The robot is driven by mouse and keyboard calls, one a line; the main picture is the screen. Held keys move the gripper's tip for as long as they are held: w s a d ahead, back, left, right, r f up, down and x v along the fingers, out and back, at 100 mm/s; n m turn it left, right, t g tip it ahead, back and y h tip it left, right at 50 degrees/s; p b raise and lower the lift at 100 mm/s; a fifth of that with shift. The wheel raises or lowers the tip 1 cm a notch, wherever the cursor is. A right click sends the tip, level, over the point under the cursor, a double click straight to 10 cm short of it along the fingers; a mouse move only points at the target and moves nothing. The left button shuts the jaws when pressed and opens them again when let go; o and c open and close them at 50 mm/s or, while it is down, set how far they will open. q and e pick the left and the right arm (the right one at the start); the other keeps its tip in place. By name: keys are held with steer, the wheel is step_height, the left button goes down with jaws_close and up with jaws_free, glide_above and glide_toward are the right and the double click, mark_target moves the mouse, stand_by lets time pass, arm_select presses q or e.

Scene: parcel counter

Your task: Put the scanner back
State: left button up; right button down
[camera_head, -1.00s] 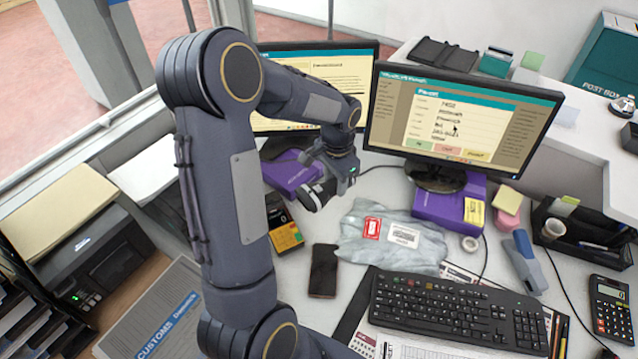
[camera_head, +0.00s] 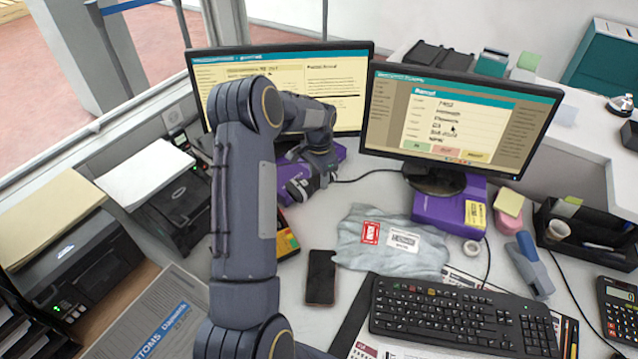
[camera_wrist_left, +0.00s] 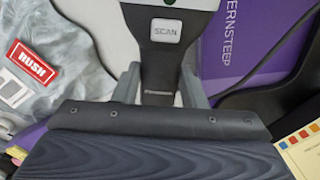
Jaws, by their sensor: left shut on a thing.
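The scanner (camera_wrist_left: 165,32) shows in the left wrist view, a dark handle with a grey button marked SCAN. The two grey fingers of my left gripper (camera_wrist_left: 161,80) are shut on this handle, one on each side. In the head view my left gripper (camera_head: 313,178) is at the back of the counter, over the purple box in front of the left monitor. The scanner (camera_head: 298,190) is small and dark there, partly hidden by the gripper. I cannot make out a holder for it. My right gripper is not in view.
A grey parcel bag (camera_head: 365,255) with a red RUSH label lies right of the gripper. A phone (camera_head: 321,277) and keyboard (camera_head: 450,313) lie nearer. The left monitor (camera_head: 345,75) and right monitor (camera_head: 455,125) stand behind. A cable runs along the counter by the purple box (camera_head: 435,215).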

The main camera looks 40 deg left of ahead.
arm_select(q)
steer(key=shift+f, duration=0.75)
steer(key=shift+f+b, duration=0.5)
steer(key=shift+f, duration=0.05)
steer(key=shift+f, duration=0.1)
steer(key=o, duration=1.1)
